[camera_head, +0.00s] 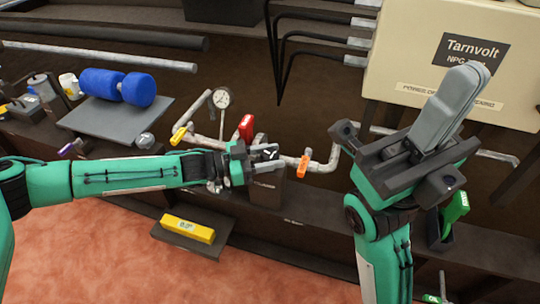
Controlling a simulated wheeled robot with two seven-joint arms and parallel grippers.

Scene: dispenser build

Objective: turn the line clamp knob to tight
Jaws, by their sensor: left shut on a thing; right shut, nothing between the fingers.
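My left gripper (262,156) reaches in from the left and is shut on a small dark knob (270,153) with a pale mark, which looks like the line clamp knob. The fingers hide most of it, and I cannot read its setting. The knob sits at the top of a dark block (268,190) with a small label, beside the pipework. My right gripper (463,80) is shut and empty, its grey fingers raised in front of the beige box, well to the right of the knob.
A pipe run with a pressure gauge (221,98), yellow handle (179,135), red handle (246,127) and orange handle (303,166) surrounds the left gripper. The beige Tarnvolt box (400,60) stands behind the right gripper. A blue roller (117,86) lies left; a yellow box (188,229) sits low in front.

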